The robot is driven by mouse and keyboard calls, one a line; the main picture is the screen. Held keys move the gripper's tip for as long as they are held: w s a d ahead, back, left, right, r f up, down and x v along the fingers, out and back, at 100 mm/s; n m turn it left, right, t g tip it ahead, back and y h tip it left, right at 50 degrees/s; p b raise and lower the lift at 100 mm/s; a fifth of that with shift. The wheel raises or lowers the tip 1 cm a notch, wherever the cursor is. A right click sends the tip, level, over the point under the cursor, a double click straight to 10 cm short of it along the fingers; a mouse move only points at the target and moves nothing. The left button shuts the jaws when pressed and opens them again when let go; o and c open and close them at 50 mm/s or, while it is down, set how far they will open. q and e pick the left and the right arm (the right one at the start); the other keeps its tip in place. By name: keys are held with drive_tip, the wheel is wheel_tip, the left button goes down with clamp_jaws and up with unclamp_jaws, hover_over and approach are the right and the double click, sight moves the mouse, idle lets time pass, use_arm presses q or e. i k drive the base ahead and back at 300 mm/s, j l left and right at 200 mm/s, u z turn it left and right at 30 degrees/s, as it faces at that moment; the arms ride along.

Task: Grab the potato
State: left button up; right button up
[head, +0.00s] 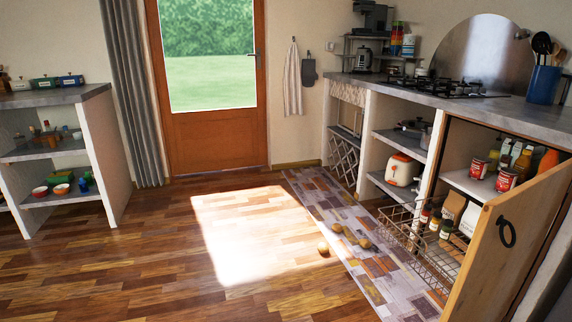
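Small round tan-brown items that look like potatoes lie on the floor right of the middle in the head view. One potato (323,248) is on the wooden floor by the edge of the patterned runner. Two more lie on the runner, one potato (337,228) farther back and one potato (365,243) to the right. They lie apart from each other. Neither of my grippers is in view.
An open wooden cabinet door (508,245) and a pulled-out wire basket (425,245) jut out at the right. The counter (470,112) runs along the right wall. A shelf unit (105,145) stands at the left. The wooden floor (150,260) between is clear.

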sight(323, 248)
drive_tip(key=i+j, duration=0.1)
drive_tip(key=i, duration=2.35)
drive_tip(key=i+z, duration=0.4)
drive_tip(key=i, duration=0.15)
drive_tip(key=i+j+z, duration=0.4)
drive_tip(key=i, duration=0.15)
drive_tip(key=l, duration=0.1)
